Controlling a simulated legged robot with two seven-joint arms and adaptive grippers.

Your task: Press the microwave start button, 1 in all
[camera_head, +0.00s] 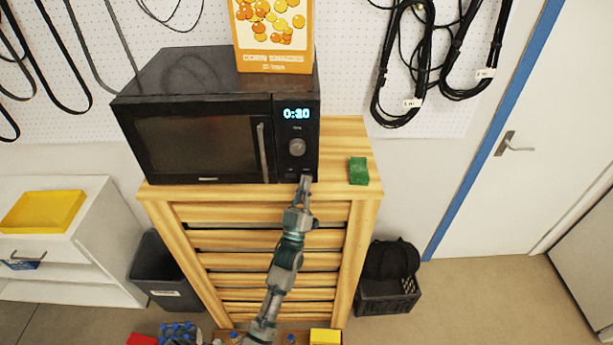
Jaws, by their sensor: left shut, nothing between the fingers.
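A black microwave (195,145) stands on a slatted wooden cabinet, its door shut. Below the knob, low on the panel, is the button area (291,172), too small to make out clearly. My left gripper (305,180) is shut and empty, with its fingertips at the lower right of the panel. I cannot tell whether they touch it. My right gripper is not in view.
A green block (358,171) lies on the wooden cabinet (345,140) right of the microwave. An orange snack box (273,38) stands on top of the microwave. A grey bin (165,280) and a black crate (388,298) flank the cabinet. Cables hang on the wall behind.

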